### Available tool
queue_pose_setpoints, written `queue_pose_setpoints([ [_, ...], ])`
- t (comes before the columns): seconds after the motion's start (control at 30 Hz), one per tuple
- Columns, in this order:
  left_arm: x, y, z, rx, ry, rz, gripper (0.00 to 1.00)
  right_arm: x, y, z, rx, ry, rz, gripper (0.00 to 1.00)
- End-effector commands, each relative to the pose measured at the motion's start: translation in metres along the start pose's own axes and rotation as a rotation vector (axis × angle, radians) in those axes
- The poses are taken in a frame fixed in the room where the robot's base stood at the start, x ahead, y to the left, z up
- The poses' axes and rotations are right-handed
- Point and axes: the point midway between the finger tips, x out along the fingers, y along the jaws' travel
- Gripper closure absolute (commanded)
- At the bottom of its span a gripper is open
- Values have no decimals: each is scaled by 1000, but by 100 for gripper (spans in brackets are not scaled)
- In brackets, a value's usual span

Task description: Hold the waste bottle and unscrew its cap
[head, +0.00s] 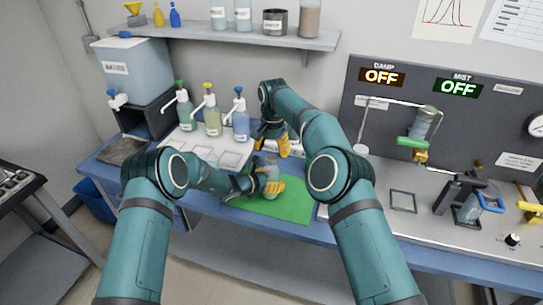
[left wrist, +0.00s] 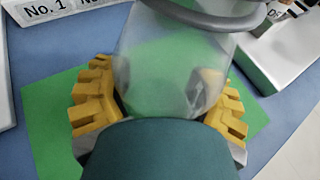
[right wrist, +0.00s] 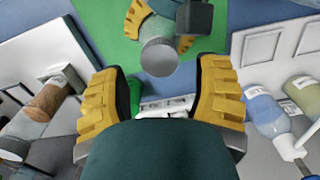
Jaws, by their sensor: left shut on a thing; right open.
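The waste bottle (head: 271,170) is clear and stands over the green mat (head: 290,209). My left gripper (head: 270,187) is shut around its body. In the left wrist view the clear bottle (left wrist: 160,70) sits between the yellow fingers, and a grey curved band crosses its top. My right gripper (head: 283,144) is open and empty, above and just behind the bottle. In the right wrist view a round grey top, seemingly the cap (right wrist: 159,57), lies beyond the open fingers (right wrist: 165,90), apart from them. Whether the bottle's base touches the mat is hidden.
Several pump bottles (head: 212,120) stand behind, left of my right gripper. White trays (head: 230,159) lie left of the mat. A grey panel (head: 480,125) with OFF displays and a bench with apparatus are at the right. A shelf (head: 230,37) hangs above.

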Motion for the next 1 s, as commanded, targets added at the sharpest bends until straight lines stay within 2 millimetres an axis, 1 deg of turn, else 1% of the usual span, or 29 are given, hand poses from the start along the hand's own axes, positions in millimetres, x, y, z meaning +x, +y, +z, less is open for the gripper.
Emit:
queue_pose_setpoints([
  [0.03, 0, 0, 0, 0, 1, 0, 100, -5, 0, 0, 0, 2, -1, 36],
  [0.1, 0, 0, 0, 0, 1, 0, 100, -10, 0, 0, -1, 1, 0, 36],
  [0.13, 0, 0, 0, 0, 1, 0, 100, -11, 0, 0, -1, 1, 0, 36],
  [0.17, 0, 0, 0, 0, 1, 0, 100, -12, 0, 0, -1, 0, 0, 32],
  [0.27, 0, 0, 0, 0, 1, 0, 100, -13, 1, 0, 16, -1, 2, 32],
  [0.37, 0, 0, 0, 0, 1, 0, 100, -16, 4, -3, 71, -5, 7, 32],
  [0.53, 0, 0, 0, 0, 1, 0, 100, -29, 5, -4, 196, -7, 8, 32],
  [0.73, 0, 0, -1, 0, 1, 0, 100, -44, 2, -1, 280, -2, 1, 32],
  [0.87, 0, 0, -1, 0, 1, 0, 100, -44, 1, 0, 295, -3, 0, 32],
  [1.0, 0, 0, -1, 0, 1, 0, 100, -37, 1, -1, 296, -5, 2, 32],
])
